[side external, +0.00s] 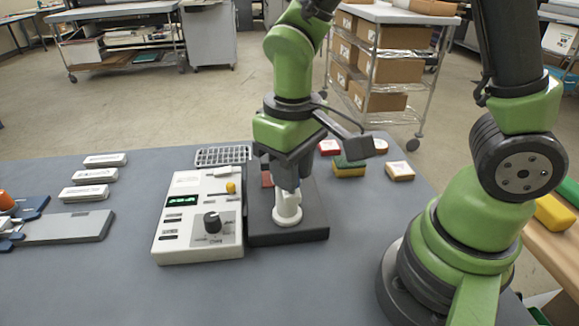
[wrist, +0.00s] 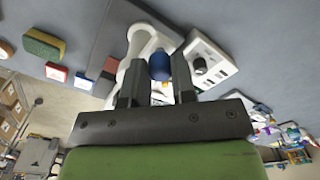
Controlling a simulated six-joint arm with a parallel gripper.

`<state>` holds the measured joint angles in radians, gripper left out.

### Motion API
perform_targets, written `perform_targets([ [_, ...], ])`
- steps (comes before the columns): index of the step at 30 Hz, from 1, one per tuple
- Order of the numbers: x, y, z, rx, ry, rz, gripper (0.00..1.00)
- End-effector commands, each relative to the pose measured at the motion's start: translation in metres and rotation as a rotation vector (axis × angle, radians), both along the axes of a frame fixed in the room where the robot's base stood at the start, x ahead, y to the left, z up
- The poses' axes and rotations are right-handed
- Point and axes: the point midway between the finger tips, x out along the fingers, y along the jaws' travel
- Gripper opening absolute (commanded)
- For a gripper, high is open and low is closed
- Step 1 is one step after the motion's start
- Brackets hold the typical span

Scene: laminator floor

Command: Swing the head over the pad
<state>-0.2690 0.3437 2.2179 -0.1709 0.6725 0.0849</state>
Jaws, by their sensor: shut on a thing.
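My gripper (side external: 287,180) reaches down over the dark base (side external: 312,232) of a small machine. In the wrist view its fingers (wrist: 157,66) are shut on a blue handle (wrist: 159,64). The white head (wrist: 133,72) of the machine shows beside and behind the handle.
A white control box (side external: 203,215) with a knob and green display stands left of the base. A wire rack (side external: 222,155), a green-yellow sponge (side external: 349,168) and small boxes (side external: 399,171) lie behind. The front of the grey table is clear.

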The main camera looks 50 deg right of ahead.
Motion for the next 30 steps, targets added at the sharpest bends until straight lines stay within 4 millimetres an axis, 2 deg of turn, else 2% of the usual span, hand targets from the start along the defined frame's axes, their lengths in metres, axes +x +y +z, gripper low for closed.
perform_targets([
  [11, 0.0, -0.001, 0.001, -0.002, -0.002, 0.008, 0.0],
  [12, 0.0, -0.001, 0.001, -0.002, -0.001, 0.008, 0.27],
  [15, 0.0, -0.001, 0.0, -0.002, -0.001, 0.007, 0.5],
  [25, 0.0, -0.001, 0.002, -0.001, -0.002, 0.006, 0.5],
  [30, 0.001, 0.0, 0.021, 0.0, -0.007, 0.006, 0.5],
])
